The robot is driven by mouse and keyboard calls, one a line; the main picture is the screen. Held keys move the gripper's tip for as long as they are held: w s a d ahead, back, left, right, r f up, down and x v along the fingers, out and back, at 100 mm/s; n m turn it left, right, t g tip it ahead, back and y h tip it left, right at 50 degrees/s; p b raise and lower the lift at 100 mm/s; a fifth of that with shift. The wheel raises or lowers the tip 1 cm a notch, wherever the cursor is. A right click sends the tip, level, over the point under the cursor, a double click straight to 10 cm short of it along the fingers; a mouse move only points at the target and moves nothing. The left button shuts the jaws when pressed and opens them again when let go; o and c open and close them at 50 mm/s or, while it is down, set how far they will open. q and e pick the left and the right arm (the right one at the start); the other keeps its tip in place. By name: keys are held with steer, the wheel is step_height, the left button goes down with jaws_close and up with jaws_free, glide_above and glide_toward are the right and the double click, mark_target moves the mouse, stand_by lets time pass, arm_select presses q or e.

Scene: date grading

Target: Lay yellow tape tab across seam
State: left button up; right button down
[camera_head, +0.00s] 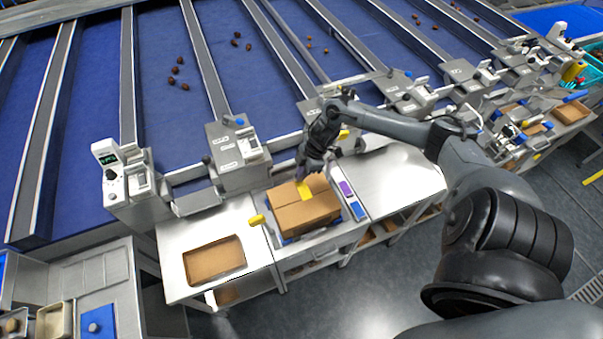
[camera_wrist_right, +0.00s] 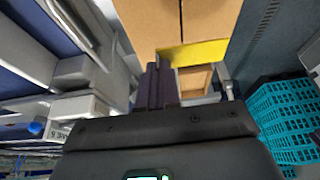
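A closed brown cardboard box (camera_head: 290,217) sits on the steel bench below the blue lanes. A yellow tape tab (camera_head: 304,191) shows at its top and also in the right wrist view (camera_wrist_right: 200,52), where it spans the line of the box seam (camera_wrist_right: 181,22). I cannot tell whether the tab is pressed on the box or just above it. My right gripper (camera_head: 301,174) is at the box's far side. In the wrist view its dark fingers (camera_wrist_right: 160,66) are close together, with one end of the tab at their tips. My left gripper is out of view.
A purple and blue block strip (camera_head: 352,200) lies right of the box. A yellow piece (camera_head: 257,220) is at its left. A shallow brown-bottomed tray (camera_head: 243,265) is set in the left bench. The steel top at right (camera_head: 405,176) is mostly clear.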

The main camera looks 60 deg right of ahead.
step_height(320, 180, down, 4)
steer(key=b, duration=0.3)
steer(key=shift+b, duration=0.35)
steer(key=shift+f+b, duration=0.5)
steer(key=shift+f, duration=0.5)
steer(key=shift+f, duration=0.2)
steer(key=shift+d, duration=0.1)
steer(key=c, duration=1.3)
jaws_free()
steer(key=shift+c, duration=0.5)
steer(key=shift+r, duration=0.1)
